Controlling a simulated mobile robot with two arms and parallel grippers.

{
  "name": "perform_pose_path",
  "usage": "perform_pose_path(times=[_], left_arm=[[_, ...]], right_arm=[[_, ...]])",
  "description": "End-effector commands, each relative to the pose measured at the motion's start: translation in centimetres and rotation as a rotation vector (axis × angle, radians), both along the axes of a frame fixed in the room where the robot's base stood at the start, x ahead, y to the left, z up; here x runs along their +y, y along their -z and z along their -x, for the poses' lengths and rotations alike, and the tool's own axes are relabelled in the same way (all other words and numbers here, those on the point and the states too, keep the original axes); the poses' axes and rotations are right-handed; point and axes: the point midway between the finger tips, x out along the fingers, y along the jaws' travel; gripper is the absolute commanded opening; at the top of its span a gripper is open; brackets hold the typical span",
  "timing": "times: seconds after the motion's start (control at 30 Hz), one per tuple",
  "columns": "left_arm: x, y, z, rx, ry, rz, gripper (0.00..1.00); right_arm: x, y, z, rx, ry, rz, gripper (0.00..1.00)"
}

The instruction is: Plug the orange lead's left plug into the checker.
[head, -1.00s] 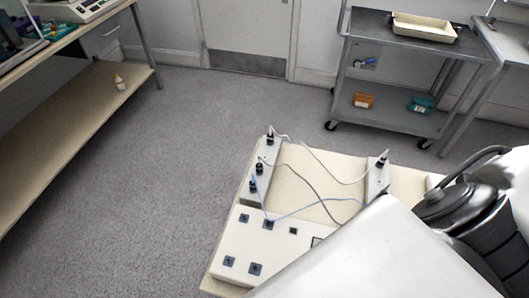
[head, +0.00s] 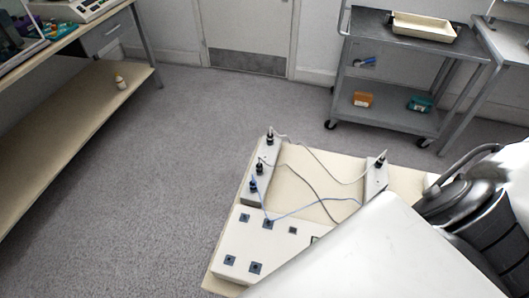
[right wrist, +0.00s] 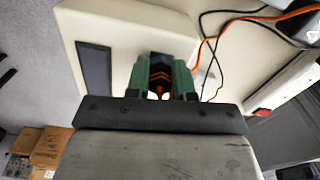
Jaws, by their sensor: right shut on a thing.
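The checker is a cream box (head: 255,228) with several dark square sockets, near the bottom of the head view. My pale arm covers its right part. A cream box with a dark panel, apparently the checker (right wrist: 120,25), fills the top of the right wrist view. My right gripper (right wrist: 162,85), with green fingers, is shut on a dark plug with orange parts, the orange lead's plug (right wrist: 160,62). It is held close to the box; whether it touches a socket is hidden. The orange lead (right wrist: 228,22) runs up right from there. My left gripper is out of view.
Grey blocks (head: 262,172) (head: 376,178) with dark plugs stand on a cream board. A blue lead (head: 310,206) and pale and dark leads cross between. A black lead (right wrist: 215,62) runs beside the orange one. A trolley (head: 400,70) stands behind; the floor left is clear.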

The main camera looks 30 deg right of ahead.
Motion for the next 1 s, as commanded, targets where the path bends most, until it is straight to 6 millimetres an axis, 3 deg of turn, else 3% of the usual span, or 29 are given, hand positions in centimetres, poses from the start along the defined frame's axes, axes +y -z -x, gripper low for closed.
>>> perform_pose_path(times=[0.83,0.87,1.0], left_arm=[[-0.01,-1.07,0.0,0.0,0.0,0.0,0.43],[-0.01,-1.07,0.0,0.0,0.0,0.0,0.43],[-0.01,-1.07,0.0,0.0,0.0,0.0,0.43]], right_arm=[[0.03,0.05,-0.04,-0.001,0.153,-0.001,0.0],[0.03,0.05,-0.04,-0.001,0.153,-0.001,0.27],[0.02,0.04,-0.03,-0.001,0.152,-0.001,0.49]])
